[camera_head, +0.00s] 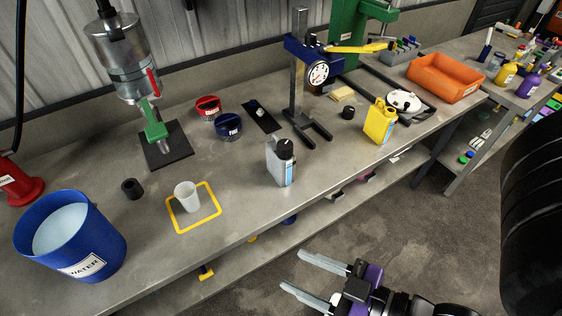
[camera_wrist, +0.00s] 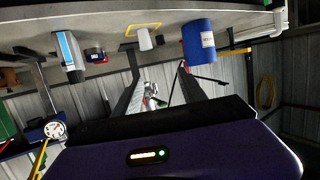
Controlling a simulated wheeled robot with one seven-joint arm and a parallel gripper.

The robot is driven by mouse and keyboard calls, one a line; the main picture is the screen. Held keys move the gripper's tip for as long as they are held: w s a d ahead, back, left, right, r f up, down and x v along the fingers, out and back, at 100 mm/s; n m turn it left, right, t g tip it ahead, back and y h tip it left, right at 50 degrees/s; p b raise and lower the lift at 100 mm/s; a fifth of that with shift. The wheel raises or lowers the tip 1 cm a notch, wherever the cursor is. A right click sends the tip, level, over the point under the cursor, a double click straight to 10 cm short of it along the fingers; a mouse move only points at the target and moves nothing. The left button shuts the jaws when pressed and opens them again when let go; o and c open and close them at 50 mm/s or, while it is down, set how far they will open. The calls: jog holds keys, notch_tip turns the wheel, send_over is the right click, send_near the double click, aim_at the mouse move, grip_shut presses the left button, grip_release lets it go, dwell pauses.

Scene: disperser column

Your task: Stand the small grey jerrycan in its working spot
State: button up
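The small grey jerrycan (camera_head: 279,163) stands upright on the bench near its front edge, with a black cap and a label on its side. It also shows in the wrist view (camera_wrist: 70,55), where the picture is upside down. A yellow square outline (camera_head: 214,219) is marked on the bench to its left, with a white cup (camera_head: 187,196) standing inside it. My gripper (camera_head: 300,274) is in front of the bench, over the floor, apart from the jerrycan. Its two fingers are spread and nothing is between them.
A blue water bucket (camera_head: 112,240) stands at the bench's left. A yellow jerrycan (camera_head: 380,122) stands to the right, beyond the dial stand (camera_head: 297,85). Red (camera_head: 208,107) and blue (camera_head: 229,126) tins stand behind. The bench front between outline and grey jerrycan is clear.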

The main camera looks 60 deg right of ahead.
jog(key=o, duration=0.5)
jog(key=w+d+f+h, duration=0.1)
jog(key=w+d+f, duration=0.1)
jog(key=w+d+f+m+h, duration=0.1)
jog(key=w+d+f, duration=0.1)
jog(key=shift+w+d+m+g+b, duration=0.3)
jog(key=shift+d+b, duration=0.1)
jog(key=m+g+h+b, duration=0.2)
jog(key=m+g+h, duration=0.1)
jog(key=m+h, duration=0.1)
send_near(289, 162)
jog(key=x, duration=0.8)
jog(key=shift+d+f, duration=0.15)
jog(key=shift+f, duration=0.15)
jog(key=shift+x, duration=1.1)
jog(key=shift+p+x, duration=0.4)
jog(key=shift+x, duration=2.05)
